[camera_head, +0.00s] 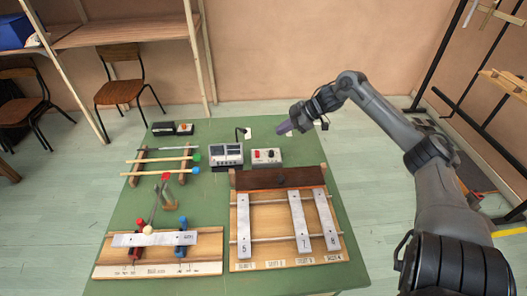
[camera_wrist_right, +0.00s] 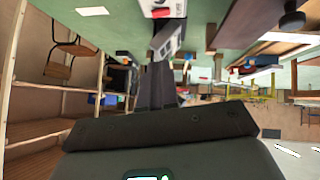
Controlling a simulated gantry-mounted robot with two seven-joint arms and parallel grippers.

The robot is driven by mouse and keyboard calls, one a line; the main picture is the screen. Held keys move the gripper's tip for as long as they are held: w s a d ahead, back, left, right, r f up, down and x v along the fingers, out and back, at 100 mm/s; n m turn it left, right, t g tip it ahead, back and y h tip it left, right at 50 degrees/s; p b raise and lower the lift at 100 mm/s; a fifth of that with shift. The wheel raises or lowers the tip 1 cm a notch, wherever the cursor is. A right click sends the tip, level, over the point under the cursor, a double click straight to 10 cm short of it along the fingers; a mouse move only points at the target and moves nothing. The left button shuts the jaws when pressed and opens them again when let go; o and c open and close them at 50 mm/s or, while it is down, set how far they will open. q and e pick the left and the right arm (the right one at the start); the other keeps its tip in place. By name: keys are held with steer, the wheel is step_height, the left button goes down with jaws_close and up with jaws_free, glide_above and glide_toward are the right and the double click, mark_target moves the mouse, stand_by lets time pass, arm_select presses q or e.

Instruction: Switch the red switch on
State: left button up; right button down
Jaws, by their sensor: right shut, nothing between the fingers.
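A small light grey box (camera_head: 266,157) with red parts on its top sits at the back right of the green table. The red switch (camera_head: 271,153) appears to be one of these parts; its position is too small to tell. A box with a red part also shows at the top of the right wrist view (camera_wrist_right: 162,10). My right gripper (camera_head: 284,128) is shut and empty. It is in the air beyond the grey box in the head view, apart from it, pointing left. My left gripper is not in view.
A grey meter box (camera_head: 226,154) stands left of the switch box. A wooden xylophone frame (camera_head: 283,178) with numbered bars lies in front. Mallets (camera_head: 165,158) rest on a rack to the left. Small black boxes (camera_head: 163,128) are at the back left. Chairs and shelves stand behind.

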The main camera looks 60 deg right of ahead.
stand_by(0.3)
steer(key=b, duration=0.4)
glide_toward(255, 152)
steer(key=shift+w+a+r, duration=0.65)
steer(key=shift+a+r, duration=0.1)
steer(key=shift+b+x, duration=0.8)
steer(key=shift+x, duration=0.4)
steer(key=shift+w+f, duration=0.2)
steer(key=shift+w+d+f+b, duration=0.15)
steer(key=shift+f+b, duration=0.3)
steer(key=shift+f, duration=0.45)
steer(key=shift+d+f+b, duration=0.15)
steer(key=shift+f+b, duration=0.3)
steer(key=shift+f, duration=0.4)
